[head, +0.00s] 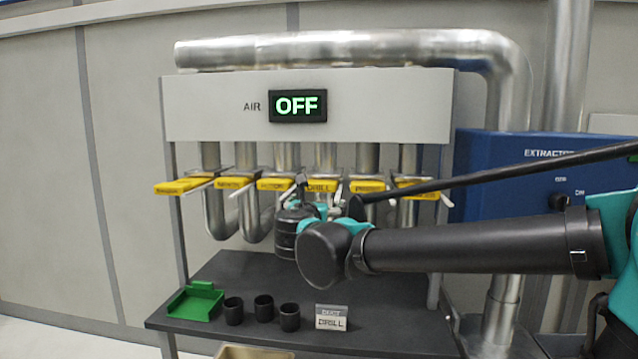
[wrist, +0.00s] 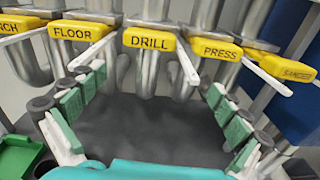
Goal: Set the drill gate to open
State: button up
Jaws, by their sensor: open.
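The drill gate (wrist: 150,41) is a yellow block marked DRILL on a grey pipe, at upper middle in the wrist view. It also shows in the head view (head: 321,186), partly behind my arm. A white lever (wrist: 188,62) sticks out toward me at its right end, between the DRILL and PRESS labels; another white lever (wrist: 92,49) sits at its left, next to FLOOR. My gripper (wrist: 155,88) is open and empty, its green-padded fingers spread wide below the gate row. The fingers appear apart from the levers. In the head view my wrist hides the gripper's lower part.
Neighbouring gates FLOOR (wrist: 83,29) and PRESS (wrist: 210,48) sit close on each side. An AIR display (head: 298,106) reads OFF. Below, a dark shelf (head: 225,270) holds a green tray (head: 195,301), black cups (head: 263,307) and a DUST DRILL sign (head: 331,318). A blue extractor box (head: 490,160) stands right.

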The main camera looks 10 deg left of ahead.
aim_at(319, 184)
jog(key=shift+n+y, duration=0.3)
jog(key=shift+n, duration=0.3)
jog(key=w, duration=0.5)
jog(key=w+r, duration=0.1)
jog(key=w, duration=0.5)
jog(key=w+a, duration=0.1)
jog(key=w, duration=0.5)
jog(key=shift+w+r, duration=0.1)
jog(key=shift+r, duration=0.1)
jog(key=shift+c, duration=0.2)
jog(key=shift+a, duration=0.1)
jog(key=c, duration=1.3)
jog(key=s, duration=1)
jog(key=shift+s+a, duration=0.2)
jog(key=shift+s, duration=0.45)
jog(key=shift+c, duration=0.3)
jog(key=shift+f, duration=0.1)
jog(key=o, duration=1.4)
jog(key=shift+s, duration=0.1)
